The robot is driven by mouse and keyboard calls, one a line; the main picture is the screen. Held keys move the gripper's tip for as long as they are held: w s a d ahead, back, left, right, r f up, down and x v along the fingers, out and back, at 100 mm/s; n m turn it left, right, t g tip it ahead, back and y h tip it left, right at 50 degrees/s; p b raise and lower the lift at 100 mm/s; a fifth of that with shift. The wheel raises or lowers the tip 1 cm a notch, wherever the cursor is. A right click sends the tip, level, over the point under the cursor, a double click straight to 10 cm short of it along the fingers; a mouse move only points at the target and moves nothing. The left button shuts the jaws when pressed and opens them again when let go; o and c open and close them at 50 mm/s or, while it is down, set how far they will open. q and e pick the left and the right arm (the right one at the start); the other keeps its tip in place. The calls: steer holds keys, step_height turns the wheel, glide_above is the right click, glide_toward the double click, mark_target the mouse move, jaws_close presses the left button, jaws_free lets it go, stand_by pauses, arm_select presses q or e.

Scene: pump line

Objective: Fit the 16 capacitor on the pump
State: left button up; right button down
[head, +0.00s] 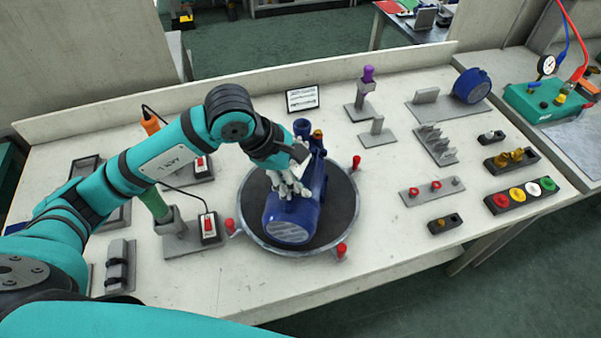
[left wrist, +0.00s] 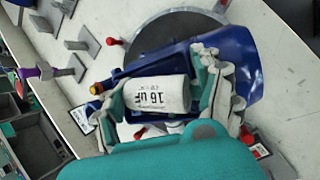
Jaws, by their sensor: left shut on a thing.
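The blue pump (head: 285,222) lies on the round dark turntable (head: 342,212) in the middle of the bench. My left gripper (head: 288,184) is over the pump. It is shut on the 16 capacitor (left wrist: 157,94), a white cylinder with "16 µF" printed on it, seen between the fingers in the left wrist view. The pump (left wrist: 232,48) shows right behind the capacitor there. The fingers hide most of the capacitor in the head view, and I cannot tell whether it touches the pump. My right gripper is not in view.
Red clamps (head: 342,250) stand around the turntable rim. A screwdriver holder (head: 178,225) and a switch box (head: 209,228) are to the left. A small sign (head: 302,98) stands behind.

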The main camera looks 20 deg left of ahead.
arm_select(q)
steer(key=shift+w+a+f+b, duration=0.1)
steer(key=shift+w+a+b, duration=0.3)
steer(key=shift+w, duration=0.15)
stand_by(0.5)
steer(key=shift+w, duration=0.3)
steer(key=shift+d+b, duration=0.1)
steer(key=shift+b, duration=0.65)
stand_by(0.9)
steer(key=o, duration=1.7)
steer(key=shift+w+f, duration=0.15)
steer(key=shift+c, duration=0.2)
steer(key=shift+c, duration=0.4)
